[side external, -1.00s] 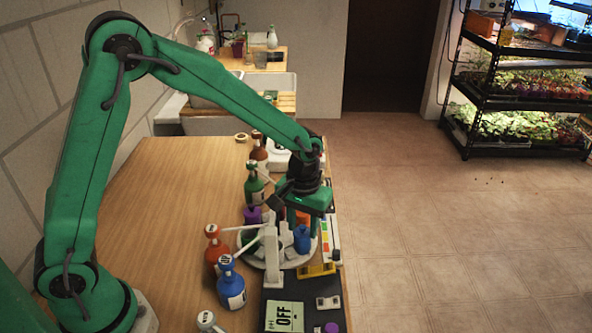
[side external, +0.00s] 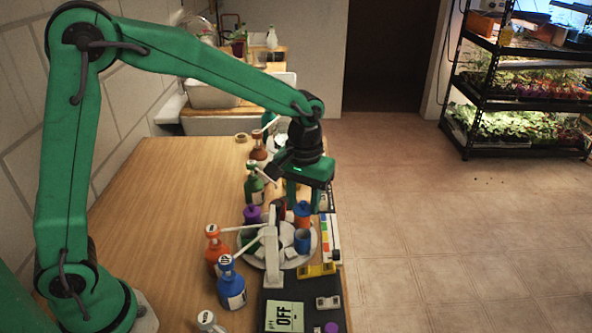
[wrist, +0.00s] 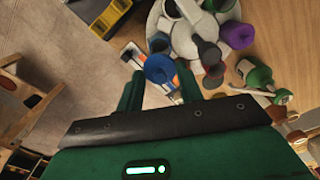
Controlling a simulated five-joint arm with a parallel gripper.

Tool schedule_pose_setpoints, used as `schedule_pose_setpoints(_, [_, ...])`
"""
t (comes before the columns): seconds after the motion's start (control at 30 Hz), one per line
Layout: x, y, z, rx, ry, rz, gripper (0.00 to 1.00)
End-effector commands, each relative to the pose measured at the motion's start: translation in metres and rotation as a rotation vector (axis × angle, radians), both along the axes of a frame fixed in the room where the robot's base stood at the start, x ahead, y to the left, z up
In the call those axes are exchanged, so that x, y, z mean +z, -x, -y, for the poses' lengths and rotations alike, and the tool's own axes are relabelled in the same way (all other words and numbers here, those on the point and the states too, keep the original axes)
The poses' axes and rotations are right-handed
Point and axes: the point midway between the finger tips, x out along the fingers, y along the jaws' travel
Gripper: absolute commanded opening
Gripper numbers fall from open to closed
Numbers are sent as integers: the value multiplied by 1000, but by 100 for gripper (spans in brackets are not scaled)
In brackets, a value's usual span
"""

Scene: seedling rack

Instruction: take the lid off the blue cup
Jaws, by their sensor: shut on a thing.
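The blue cup (side external: 303,242) stands on the round pale tray (side external: 252,257) in the side view, and its top looks open. My gripper (side external: 302,205) is above the tray, higher than the blue cup. In the wrist view my gripper (wrist: 160,84) is shut on the blue lid (wrist: 160,69), a round blue piece between the fingertips. In the side view the lid is hard to make out against the fingers.
An orange cup (side external: 301,215) and a purple cup (side external: 252,214) stand on the tray. A white post (side external: 271,240) rises at its front. Orange-red (side external: 214,248), blue (side external: 230,283) and green (side external: 254,184) bottles stand at left. The left table is clear.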

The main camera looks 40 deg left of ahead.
Motion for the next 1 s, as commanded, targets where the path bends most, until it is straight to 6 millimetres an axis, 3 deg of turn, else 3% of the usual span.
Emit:
schedule_pose_setpoints(0.1, [16,0,0,0,0,2,16])
schedule_pose_setpoints(0.3, [28,0,0,0,0,0,16])
schedule_pose_setpoints(1.0, [26,-4,-3,1,0,-2,15])
